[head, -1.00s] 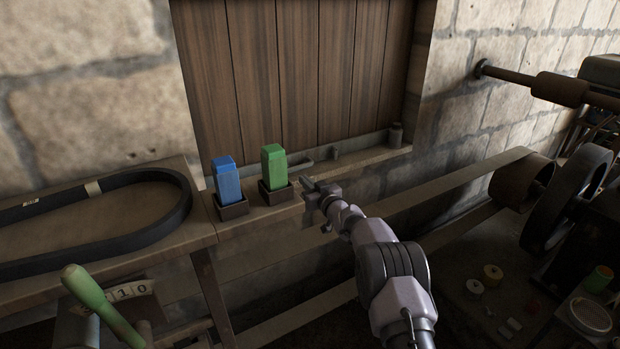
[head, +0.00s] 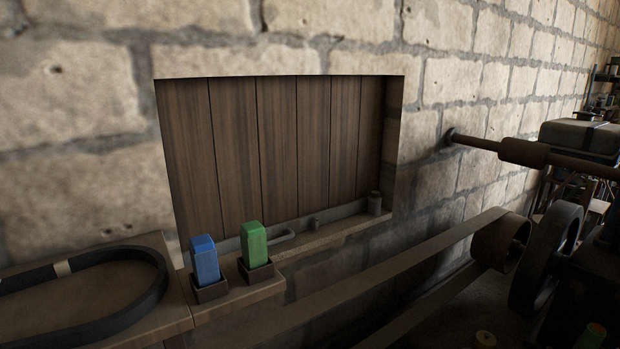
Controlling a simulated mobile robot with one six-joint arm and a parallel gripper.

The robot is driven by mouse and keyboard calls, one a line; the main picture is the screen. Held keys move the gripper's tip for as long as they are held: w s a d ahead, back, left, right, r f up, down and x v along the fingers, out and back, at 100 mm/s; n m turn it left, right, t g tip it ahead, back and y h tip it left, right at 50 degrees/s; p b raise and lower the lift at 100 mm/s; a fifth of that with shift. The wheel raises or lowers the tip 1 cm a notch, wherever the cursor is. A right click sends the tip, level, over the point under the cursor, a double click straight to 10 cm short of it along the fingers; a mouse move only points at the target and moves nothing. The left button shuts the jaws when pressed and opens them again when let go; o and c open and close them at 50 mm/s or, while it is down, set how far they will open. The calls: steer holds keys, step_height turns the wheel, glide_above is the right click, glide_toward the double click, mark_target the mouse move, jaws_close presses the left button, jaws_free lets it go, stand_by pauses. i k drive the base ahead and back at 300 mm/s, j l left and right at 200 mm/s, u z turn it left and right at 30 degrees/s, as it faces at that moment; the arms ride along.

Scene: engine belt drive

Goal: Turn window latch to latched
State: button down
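A window closed by dark vertical wooden boards (head: 280,150) is set in the stone wall. My gripper and arm are out of the picture.
A blue block (head: 204,260) and a green block (head: 254,244) stand in dark holders on the ledge before the window. A black belt (head: 150,305) lies at left. A small jar (head: 375,203) stands at the sill's right end. A flat belt runs to a pulley (head: 500,243).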

mark_target(315, 222)
steer(key=i+l, duration=0.1)
steer(key=i, duration=0.35)
steer(key=i+l, duration=0.15)
steer(key=i, duration=0.35)
steer(key=i+l, duration=0.1)
steer(key=i, duration=0.35)
